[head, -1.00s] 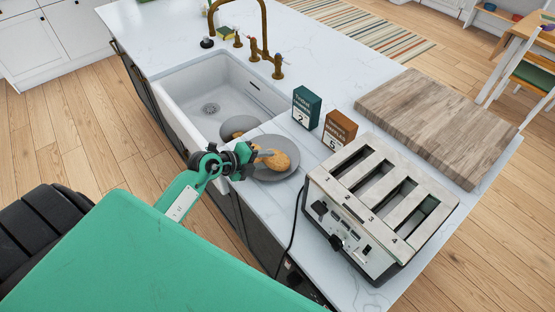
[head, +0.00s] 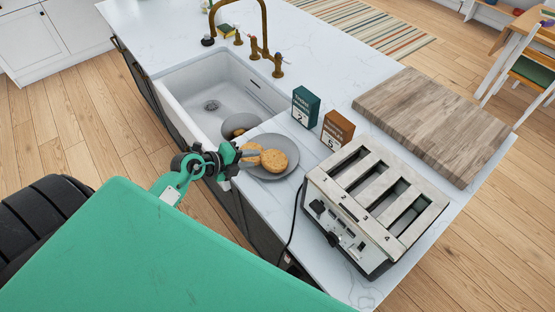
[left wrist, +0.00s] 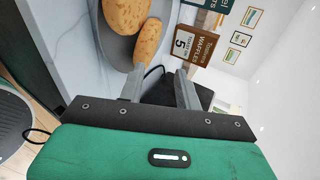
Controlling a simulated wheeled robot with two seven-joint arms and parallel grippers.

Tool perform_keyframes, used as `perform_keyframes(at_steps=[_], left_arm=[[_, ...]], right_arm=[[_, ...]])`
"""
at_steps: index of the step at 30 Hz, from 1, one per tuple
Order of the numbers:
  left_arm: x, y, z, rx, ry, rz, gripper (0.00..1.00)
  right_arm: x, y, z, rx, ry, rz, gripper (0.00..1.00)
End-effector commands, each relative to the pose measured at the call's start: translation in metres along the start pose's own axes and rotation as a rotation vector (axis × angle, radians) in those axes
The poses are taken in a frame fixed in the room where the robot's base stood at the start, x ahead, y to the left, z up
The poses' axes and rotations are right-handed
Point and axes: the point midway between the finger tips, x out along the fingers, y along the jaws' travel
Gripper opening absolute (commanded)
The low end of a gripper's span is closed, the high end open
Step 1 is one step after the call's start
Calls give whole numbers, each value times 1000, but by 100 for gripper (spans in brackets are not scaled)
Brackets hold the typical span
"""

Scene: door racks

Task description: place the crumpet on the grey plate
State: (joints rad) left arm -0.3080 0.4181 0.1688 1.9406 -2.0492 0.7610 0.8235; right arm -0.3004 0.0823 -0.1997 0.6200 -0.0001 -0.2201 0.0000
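The grey plate (head: 283,143) lies on the white counter between the sink and the toaster. A round golden-brown crumpet (head: 277,160) rests on it. A second crumpet (head: 251,150) is at the plate's left side, partly hidden by my left gripper (head: 251,157). In the left wrist view, both crumpets, one (left wrist: 126,12) and the other (left wrist: 148,40), show over the plate (left wrist: 96,52). The nearer one is just beyond the tip of one finger. The left fingers (left wrist: 160,85) are apart, with nothing visible held between them. My right gripper is not in view.
A four-slot toaster (head: 375,205) stands right of the plate, its black cord along the counter edge. Two small boxes, teal (head: 305,107) and brown (head: 338,130), stand behind. The sink (head: 205,95) is left; a wooden board (head: 435,120) lies at the right.

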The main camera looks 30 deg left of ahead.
Motion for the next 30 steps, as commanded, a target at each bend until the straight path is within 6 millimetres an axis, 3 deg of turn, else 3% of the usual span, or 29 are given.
perform_keyframes(at_steps=[1,10,15,25,30], left_arm=[[-8,-10,0,0,0,1,34],[-39,-38,0,0,-1,1,34],[-52,-47,0,1,-1,0,34],[-52,-51,-2,-5,0,-21,34],[-54,-89,-17,-69,-18,-215,34]], right_arm=[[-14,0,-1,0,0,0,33],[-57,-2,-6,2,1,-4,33],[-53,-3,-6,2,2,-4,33],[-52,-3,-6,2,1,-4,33],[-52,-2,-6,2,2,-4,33]])
